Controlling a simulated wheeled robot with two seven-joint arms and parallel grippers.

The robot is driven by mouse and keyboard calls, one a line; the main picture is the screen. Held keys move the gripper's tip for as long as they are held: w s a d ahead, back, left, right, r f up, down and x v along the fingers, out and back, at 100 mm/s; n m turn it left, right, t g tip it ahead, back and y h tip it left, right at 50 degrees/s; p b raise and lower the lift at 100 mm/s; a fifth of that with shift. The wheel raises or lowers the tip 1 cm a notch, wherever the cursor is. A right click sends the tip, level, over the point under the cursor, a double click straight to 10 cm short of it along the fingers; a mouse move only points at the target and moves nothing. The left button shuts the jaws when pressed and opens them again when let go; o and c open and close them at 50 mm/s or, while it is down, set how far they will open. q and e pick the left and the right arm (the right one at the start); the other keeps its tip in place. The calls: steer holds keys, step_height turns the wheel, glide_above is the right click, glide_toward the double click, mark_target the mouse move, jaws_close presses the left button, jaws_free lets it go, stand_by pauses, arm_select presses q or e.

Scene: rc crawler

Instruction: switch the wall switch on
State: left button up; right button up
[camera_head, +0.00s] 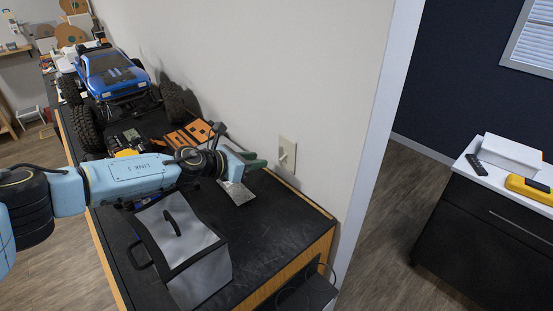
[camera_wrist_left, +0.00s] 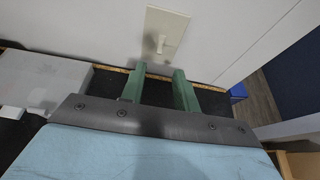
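The wall switch (camera_head: 287,153) is a pale plate with a small toggle on the light wall, just above the black worktop. In the left wrist view the switch (camera_wrist_left: 168,30) is straight ahead, its toggle near the bottom of the plate's middle. My left gripper (camera_head: 260,160) has green fingers and reaches toward the wall, a short way left of the switch. In the left wrist view its two fingers (camera_wrist_left: 160,74) stand apart with nothing between them, below the plate. I cannot tell whether a fingertip touches the wall. My right gripper is not in view.
The black worktop (camera_head: 275,235) holds a metal-sided box with a handle (camera_head: 180,240), orange organizers (camera_head: 190,134) and a blue crawler truck (camera_head: 112,75). A white wall edge (camera_head: 385,110) ends the wall on the right. A dark cabinet (camera_head: 470,225) stands beyond it.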

mark_target(282, 157)
arm_select(q)
steer(key=b+x, duration=0.2)
steer(key=x, duration=0.4)
steer(key=shift+w+d+f, duration=0.15)
steer(key=shift+w+d, duration=0.05)
steer(key=shift+d, duration=0.1)
steer(key=shift+b+x, duration=0.65)
steer(key=shift+x, duration=0.4)
steer(key=shift+w, duration=0.1)
jaws_close()
